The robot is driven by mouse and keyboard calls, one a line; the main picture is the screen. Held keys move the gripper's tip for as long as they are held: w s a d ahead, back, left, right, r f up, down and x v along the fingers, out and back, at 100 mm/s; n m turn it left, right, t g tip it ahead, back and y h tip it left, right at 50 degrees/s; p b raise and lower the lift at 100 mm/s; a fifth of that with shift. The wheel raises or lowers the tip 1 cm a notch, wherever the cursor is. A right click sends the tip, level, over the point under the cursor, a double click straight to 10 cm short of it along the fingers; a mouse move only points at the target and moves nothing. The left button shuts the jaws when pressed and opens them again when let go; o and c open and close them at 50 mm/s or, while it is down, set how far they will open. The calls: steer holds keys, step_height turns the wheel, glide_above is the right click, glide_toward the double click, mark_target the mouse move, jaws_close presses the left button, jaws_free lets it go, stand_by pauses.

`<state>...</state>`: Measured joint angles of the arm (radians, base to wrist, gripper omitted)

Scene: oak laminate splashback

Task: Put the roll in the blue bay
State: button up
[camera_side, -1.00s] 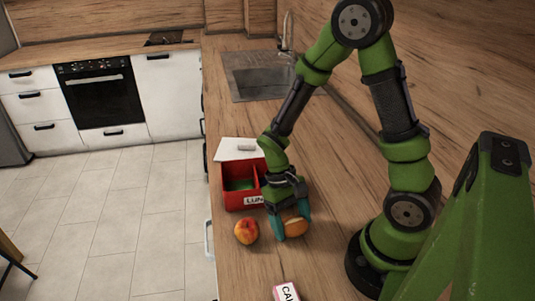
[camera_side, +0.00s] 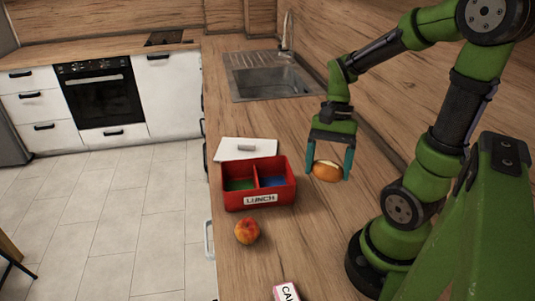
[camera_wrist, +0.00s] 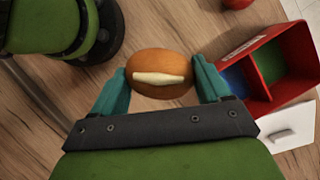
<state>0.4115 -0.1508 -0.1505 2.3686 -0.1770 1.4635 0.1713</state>
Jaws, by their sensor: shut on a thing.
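The roll (camera_side: 327,171) is an orange-brown bun with a pale strip on top; it also shows in the wrist view (camera_wrist: 158,62). My gripper (camera_side: 330,172) is shut on it, one teal finger at each end, and holds it up to the right of the lunch box. The red lunch box (camera_side: 259,199) has a divider and a LUNCH label. Its blue bay (camera_side: 273,181) is the right compartment in the side view, and its green bay (camera_side: 240,184) is the left one. Both bays look empty. In the wrist view the blue bay (camera_wrist: 235,77) lies right of the roll.
A white lid (camera_side: 246,151) with a grey handle lies behind the box. An apple (camera_side: 247,231) sits in front of it. A pink-and-white box (camera_side: 287,291) lies at the near edge. A sink (camera_side: 273,80) is farther back.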

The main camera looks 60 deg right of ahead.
steer(key=m, duration=0.1)
steer(key=s+m+t, duration=0.1)
steer(key=m, duration=0.2)
steer(key=shift+s+d+r+m+t, duration=0.2)
steer(key=shift+s+m+t, duration=0.1)
steer(key=shift+s+t, duration=0.1)
steer(key=m, duration=0.1)
steer(key=m+t, duration=0.1)
steer(key=m, duration=0.1)
steer(key=shift+s+a+f, duration=0.15)
steer(key=shift+s+a, duration=0.05)
steer(key=shift+a, duration=0.15)
steer(key=shift+w+d, duration=0.1)
steer(key=shift+w, duration=0.2)
steer(key=w+d+f, duration=0.2)
steer(key=w, duration=0.5)
steer(key=w+d+f, duration=0.3)
steer(key=w, duration=0.4)
steer(key=shift+w, duration=0.3)
steer(key=shift+d, duration=0.1)
